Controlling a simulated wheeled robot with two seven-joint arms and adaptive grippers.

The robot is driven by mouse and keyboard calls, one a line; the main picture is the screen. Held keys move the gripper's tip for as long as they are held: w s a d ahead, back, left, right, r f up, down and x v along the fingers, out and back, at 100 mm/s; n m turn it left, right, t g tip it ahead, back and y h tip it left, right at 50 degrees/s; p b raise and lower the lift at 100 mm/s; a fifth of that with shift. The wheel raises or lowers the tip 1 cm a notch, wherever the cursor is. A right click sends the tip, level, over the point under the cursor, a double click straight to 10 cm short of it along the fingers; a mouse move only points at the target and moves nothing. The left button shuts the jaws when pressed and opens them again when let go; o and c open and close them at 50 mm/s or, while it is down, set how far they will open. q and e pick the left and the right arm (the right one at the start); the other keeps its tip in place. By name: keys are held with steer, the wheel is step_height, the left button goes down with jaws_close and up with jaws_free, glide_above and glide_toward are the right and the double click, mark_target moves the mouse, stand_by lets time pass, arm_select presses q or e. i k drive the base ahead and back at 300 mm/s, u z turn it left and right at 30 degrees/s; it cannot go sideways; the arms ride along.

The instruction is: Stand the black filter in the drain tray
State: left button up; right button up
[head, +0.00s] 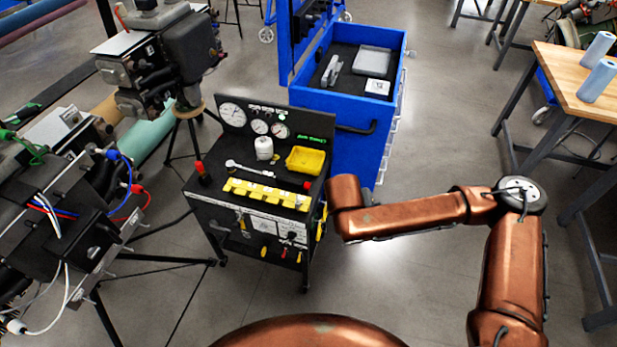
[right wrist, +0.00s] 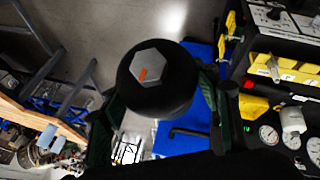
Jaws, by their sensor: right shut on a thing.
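The black filter (right wrist: 150,100) fills the middle of the right wrist view, its grey hexagonal end with an orange mark facing the camera. My right gripper (right wrist: 164,108) is shut on it, with a dark finger on either side. In the head view my copper right wrist hides the filter and nearly all of the gripper, to the right of the black test cart. The drain tray seems to be the yellow tray (head: 306,160) on the cart top; it looks empty and also shows in the right wrist view (right wrist: 254,107). My left gripper is not in view.
The black cart (head: 225,208) also carries a white bottle (head: 264,148), a wrench (head: 250,169), a yellow strip (head: 266,192) and a gauge panel (head: 258,122) at its back. A blue tool cabinet (head: 358,135) stands close behind.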

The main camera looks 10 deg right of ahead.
mark_target(306, 163)
steer(key=u, duration=0.7)
steer(key=i, duration=1.45)
steer(key=z, duration=0.4)
